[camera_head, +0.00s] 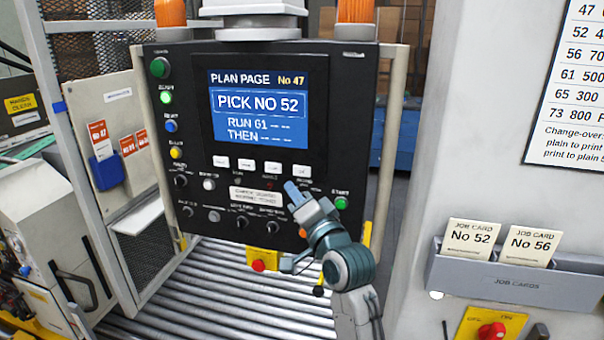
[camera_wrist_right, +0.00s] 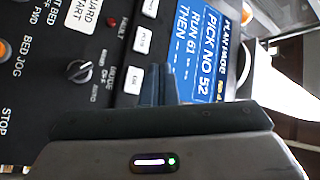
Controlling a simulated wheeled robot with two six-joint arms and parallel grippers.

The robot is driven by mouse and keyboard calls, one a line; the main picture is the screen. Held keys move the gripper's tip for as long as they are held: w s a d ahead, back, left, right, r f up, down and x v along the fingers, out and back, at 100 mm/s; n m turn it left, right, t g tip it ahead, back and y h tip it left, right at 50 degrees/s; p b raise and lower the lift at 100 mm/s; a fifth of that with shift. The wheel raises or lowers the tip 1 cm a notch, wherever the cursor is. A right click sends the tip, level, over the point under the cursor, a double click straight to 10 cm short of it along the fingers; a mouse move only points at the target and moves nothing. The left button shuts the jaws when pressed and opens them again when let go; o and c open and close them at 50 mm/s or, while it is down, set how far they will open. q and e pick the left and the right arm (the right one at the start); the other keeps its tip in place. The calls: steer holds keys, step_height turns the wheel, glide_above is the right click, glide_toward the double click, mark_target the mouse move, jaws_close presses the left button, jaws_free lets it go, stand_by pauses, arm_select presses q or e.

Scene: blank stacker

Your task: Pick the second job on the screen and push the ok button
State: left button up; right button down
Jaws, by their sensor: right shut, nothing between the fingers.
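The screen (camera_head: 262,108) on the black panel reads "PLAN PAGE No 47", with a boxed line "PICK NO 52", then "RUN 61" and "THEN". Below it is a row of white keys; the rightmost is the ok button (camera_head: 302,170). My right gripper (camera_head: 293,192) is shut and empty, its blue fingertips just below this key in the head view. In the right wrist view the fingers (camera_wrist_right: 160,84) show beside the ok button (camera_wrist_right: 132,78), with the screen (camera_wrist_right: 205,50) to the right. I cannot tell whether they touch the panel. My left gripper is not in view.
A green start button (camera_head: 341,203) sits right of my gripper. Job cards No 52 (camera_head: 469,240) and No 56 (camera_head: 529,246) stand in a grey holder (camera_head: 505,283) at right. A roller conveyor (camera_head: 235,295) runs below the panel.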

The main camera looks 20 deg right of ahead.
mark_target(295, 168)
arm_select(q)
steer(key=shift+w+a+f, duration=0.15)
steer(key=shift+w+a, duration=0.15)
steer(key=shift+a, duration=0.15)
arm_select(e)
steer(key=shift+w+d, duration=0.5)
steer(key=shift+w, duration=0.3)
steer(key=shift+w+d, duration=0.5)
steer(key=shift+w, duration=0.25)
steer(key=shift+w+d, duration=0.5)
steer(key=shift+w, duration=0.3)
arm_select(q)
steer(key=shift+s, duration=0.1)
arm_select(e)
steer(key=shift+w+d, duration=0.1)
steer(key=shift+w, duration=0.05)
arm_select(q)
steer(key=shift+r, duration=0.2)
arm_select(e)
steer(key=shift+w+d, duration=0.15)
steer(key=shift+w, duration=0.05)
